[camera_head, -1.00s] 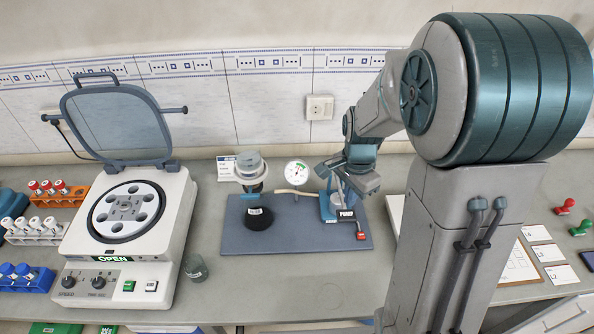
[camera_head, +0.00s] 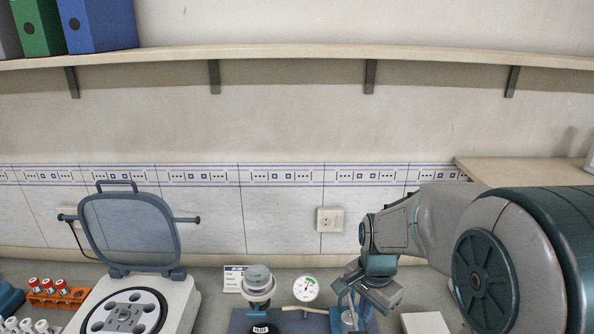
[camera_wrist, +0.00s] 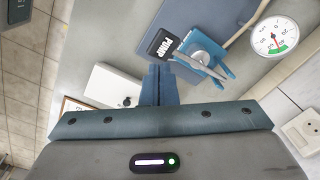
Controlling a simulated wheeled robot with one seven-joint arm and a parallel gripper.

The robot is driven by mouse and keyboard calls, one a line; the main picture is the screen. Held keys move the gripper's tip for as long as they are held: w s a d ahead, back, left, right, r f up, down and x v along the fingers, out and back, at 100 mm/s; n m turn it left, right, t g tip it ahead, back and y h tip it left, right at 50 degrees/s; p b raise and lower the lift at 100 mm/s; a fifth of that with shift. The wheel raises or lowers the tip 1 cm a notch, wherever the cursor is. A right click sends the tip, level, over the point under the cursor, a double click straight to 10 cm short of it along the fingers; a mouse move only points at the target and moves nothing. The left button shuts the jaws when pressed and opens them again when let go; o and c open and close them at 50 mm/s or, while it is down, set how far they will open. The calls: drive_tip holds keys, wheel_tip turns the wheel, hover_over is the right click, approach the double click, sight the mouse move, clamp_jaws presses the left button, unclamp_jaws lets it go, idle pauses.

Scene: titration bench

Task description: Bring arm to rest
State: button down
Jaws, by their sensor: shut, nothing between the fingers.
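My gripper (camera_wrist: 158,84) is shut with nothing between its fingers. In the wrist view its closed fingers point toward the bench beside the black block marked PUMP (camera_wrist: 163,44). In the head view my gripper (camera_head: 366,290) hangs over the right part of the blue-grey mat, close to the blue pump stand (camera_head: 340,318). My arm reaches in from the right side of the head view. Whether the fingers touch anything there cannot be told.
A centrifuge with its lid (camera_head: 130,229) raised stands at the left, beside a rack of red-capped tubes (camera_head: 58,299). A round gauge (camera_head: 306,289) and a filter funnel (camera_head: 258,281) stand by the pump. A shelf (camera_head: 300,57) runs along the wall above.

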drive_tip(key=s+r+n+t+b, duration=0.3)
drive_tip(key=s+n+b, duration=0.2)
drive_tip(key=s+n, duration=0.5)
drive_tip(key=shift+s+d+n, duration=0.15)
drive_tip(key=shift+s+n, duration=0.15)
drive_tip(key=shift+s, duration=1.25)
drive_tip(key=shift+r, duration=0.1)
